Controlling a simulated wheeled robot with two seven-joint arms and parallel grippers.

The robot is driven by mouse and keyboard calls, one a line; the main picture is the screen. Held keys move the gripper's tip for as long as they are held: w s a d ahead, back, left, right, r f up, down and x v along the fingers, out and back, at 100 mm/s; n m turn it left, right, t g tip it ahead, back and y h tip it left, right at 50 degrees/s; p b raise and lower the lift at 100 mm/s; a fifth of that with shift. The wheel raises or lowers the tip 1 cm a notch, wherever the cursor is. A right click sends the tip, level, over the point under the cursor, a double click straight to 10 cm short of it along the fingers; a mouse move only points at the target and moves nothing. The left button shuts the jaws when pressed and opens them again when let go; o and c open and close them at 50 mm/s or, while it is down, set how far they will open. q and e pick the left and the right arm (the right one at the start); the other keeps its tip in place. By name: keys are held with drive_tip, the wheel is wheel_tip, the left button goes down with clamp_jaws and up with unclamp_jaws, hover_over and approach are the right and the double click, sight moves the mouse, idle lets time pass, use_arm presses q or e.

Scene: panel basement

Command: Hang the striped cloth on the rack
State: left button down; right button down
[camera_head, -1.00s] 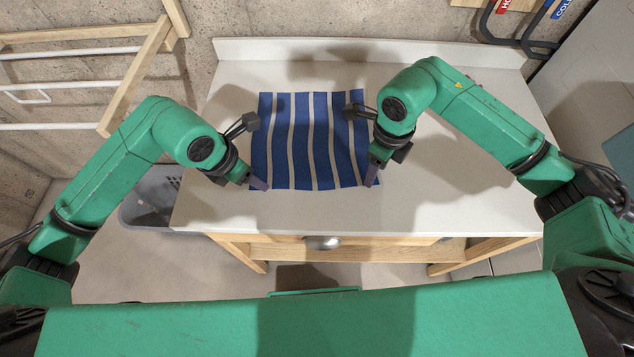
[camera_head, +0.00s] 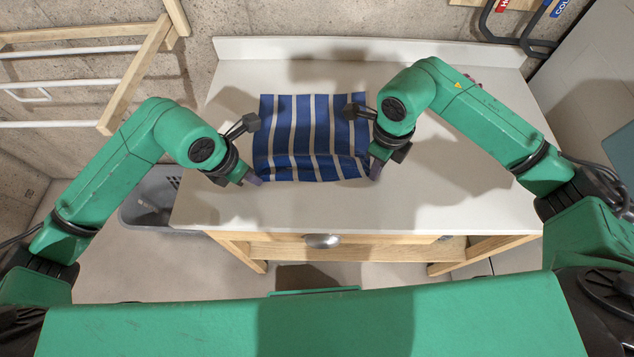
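The blue and white striped cloth (camera_head: 312,135) lies on the white table top, its near edge bunched and slightly raised. My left gripper (camera_head: 254,180) is at the cloth's near left corner and my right gripper (camera_head: 376,170) is at its near right corner. Both appear closed on the cloth's corners, though the fingertips are small and partly hidden. The rack (camera_head: 140,75), with wooden posts and white rails, is on the wall at the upper left, apart from the cloth.
The white table (camera_head: 460,210) has clear room around the cloth and a low back ledge. A grey basket (camera_head: 150,205) stands on the floor at the table's left. Black pipes (camera_head: 490,30) run at the upper right, near a pale cabinet (camera_head: 590,70).

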drive_tip(key=shift+s+d+f, duration=0.1)
